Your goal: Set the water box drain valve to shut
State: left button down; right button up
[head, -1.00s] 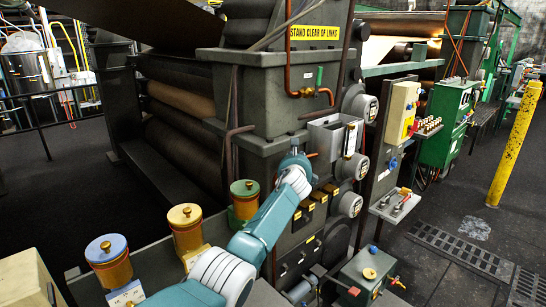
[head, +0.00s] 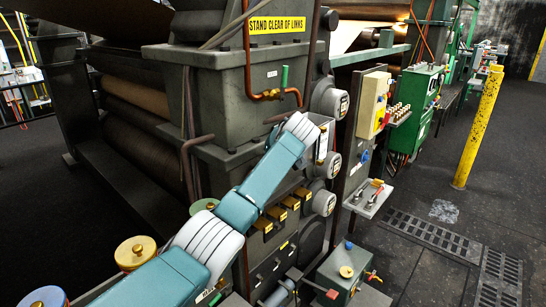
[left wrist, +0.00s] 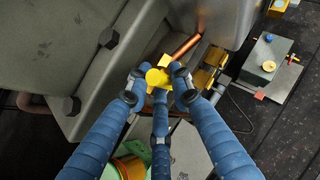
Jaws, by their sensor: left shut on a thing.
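In the left wrist view a yellow valve handle (left wrist: 157,76) sits at the end of a copper pipe (left wrist: 187,46) that runs down from a grey metal box (left wrist: 232,18). My left gripper (left wrist: 158,80) has its fingers closed around this handle. The gripper and the handle are hidden there. The handle's exact angle to the pipe is hard to judge. My right gripper is not in view.
The dark machine housing (head: 225,95) stands close to the arm. Round gauges (head: 328,203) and a small shelf (head: 368,197) are to the right. A low grey box (head: 343,268) with small valves stands below. The floor at right is open up to a yellow post (head: 478,128).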

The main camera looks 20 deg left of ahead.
pick_arm(q)
jog(key=shift+w+d+r, duration=0.2)
jog(key=shift+w+r, duration=0.1)
jog(key=shift+r, duration=0.15)
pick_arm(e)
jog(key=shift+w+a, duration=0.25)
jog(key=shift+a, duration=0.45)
pick_arm(q)
jog(key=c, duration=1.5)
grip_release()
jog(key=shift+w, duration=0.1)
jog(key=shift+c, duration=0.2)
jog(key=shift+f, duration=0.35)
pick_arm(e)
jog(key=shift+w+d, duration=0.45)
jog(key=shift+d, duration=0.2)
pick_arm(q)
jog(key=shift+d+r, duration=0.1)
jog(key=v, duration=1.1)
jog(key=shift+d+r, duration=0.2)
jog(key=shift+r, duration=0.15)
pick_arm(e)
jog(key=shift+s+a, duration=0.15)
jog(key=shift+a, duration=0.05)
